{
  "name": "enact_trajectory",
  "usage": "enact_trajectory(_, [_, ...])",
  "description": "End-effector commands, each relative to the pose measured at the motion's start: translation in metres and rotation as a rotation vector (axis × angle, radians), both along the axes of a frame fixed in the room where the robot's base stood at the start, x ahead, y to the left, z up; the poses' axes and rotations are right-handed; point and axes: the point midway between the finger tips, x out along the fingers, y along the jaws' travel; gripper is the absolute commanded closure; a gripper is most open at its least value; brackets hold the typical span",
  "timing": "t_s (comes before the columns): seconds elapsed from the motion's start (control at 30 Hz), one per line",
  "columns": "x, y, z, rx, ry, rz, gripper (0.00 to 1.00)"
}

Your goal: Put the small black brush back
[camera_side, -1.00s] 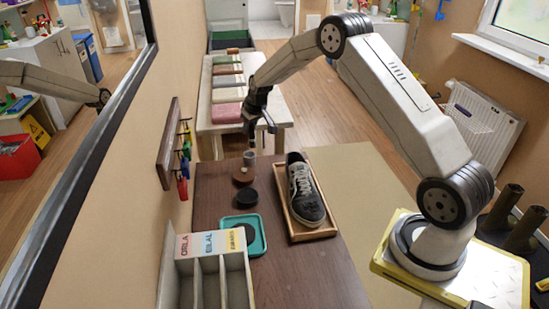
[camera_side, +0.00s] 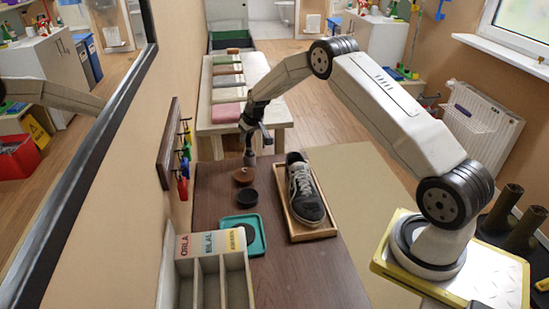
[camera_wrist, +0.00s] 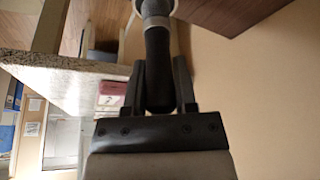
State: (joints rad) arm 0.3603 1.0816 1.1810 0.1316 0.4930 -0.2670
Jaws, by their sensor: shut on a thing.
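My gripper (camera_side: 254,130) is shut on a dark-handled thing with a grey collar, which looks like the small black brush (camera_side: 249,158). In the side view it hangs down at the far left of the brown table. In the wrist view the dark handle (camera_wrist: 157,60) lies between the two fingers (camera_wrist: 160,80), and its grey part runs out of the top edge. The brush tip is not clearly visible.
A brown round tin (camera_side: 244,176) and a black one (camera_side: 251,198) stand near the brush. A shoe (camera_side: 303,190) sits in a wooden tray (camera_side: 314,235) at right. A wall rack (camera_side: 170,150) with coloured hanging items is at left, and a labelled divided box (camera_side: 207,262) in front.

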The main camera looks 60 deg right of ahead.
Motion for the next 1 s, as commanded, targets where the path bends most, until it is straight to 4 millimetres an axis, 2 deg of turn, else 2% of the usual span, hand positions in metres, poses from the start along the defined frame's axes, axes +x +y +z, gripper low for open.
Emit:
enact_trajectory(0.23, [0.0, 0.0, -0.006, 0.0, 0.001, 0.0, 1.0])
enact_trajectory(0.57, [0.0, 0.0, -0.039, 0.0, 0.001, 0.0, 1.0])
enact_trajectory(1.0, [0.0, 0.0, -0.043, 0.0, -0.001, 0.0, 1.0])
